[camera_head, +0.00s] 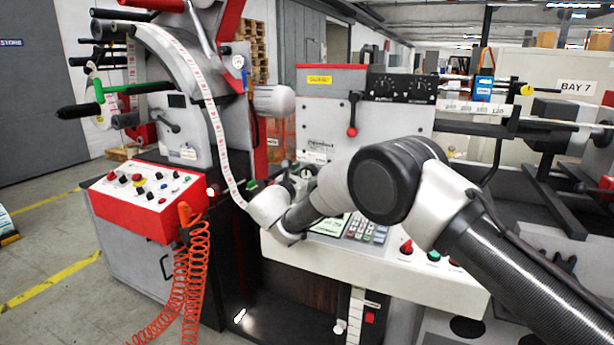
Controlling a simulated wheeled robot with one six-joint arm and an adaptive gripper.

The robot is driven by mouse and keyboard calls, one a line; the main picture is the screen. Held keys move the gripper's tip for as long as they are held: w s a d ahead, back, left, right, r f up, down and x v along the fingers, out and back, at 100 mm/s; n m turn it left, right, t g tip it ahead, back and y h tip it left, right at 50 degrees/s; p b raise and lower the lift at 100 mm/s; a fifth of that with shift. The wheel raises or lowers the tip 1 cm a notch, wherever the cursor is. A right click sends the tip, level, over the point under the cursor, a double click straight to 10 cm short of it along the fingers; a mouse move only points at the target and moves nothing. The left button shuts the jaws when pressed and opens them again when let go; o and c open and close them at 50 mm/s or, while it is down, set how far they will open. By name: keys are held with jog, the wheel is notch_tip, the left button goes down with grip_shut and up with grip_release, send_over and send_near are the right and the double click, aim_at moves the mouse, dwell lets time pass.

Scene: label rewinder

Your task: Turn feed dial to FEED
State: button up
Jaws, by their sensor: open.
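Two black dials sit at the top right of the upright white panel, a left dial (383,85) and a right dial (421,90). Their markings are too small to read, and I cannot tell whether either is the feed dial. My gripper (284,181) is in front of the lower left of that panel, mostly hidden behind my own wrist. What shows of it is small and dark, with its jaws open. It is well below and left of the two dials. I cannot make out anything between its fingers.
Below are a keypad (367,229) and coloured buttons (433,255) on the white console. A red control box (148,198) with several knobs and a coiled orange hose (188,275) are at left. Rollers (520,128) stick out at right.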

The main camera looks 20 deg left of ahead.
jog(key=c, duration=1)
jog(key=shift+m, duration=0.3)
jog(key=m, duration=0.3)
jog(key=shift+f+m, duration=0.1)
jog(key=shift+m, duration=2)
jog(key=o, duration=1)
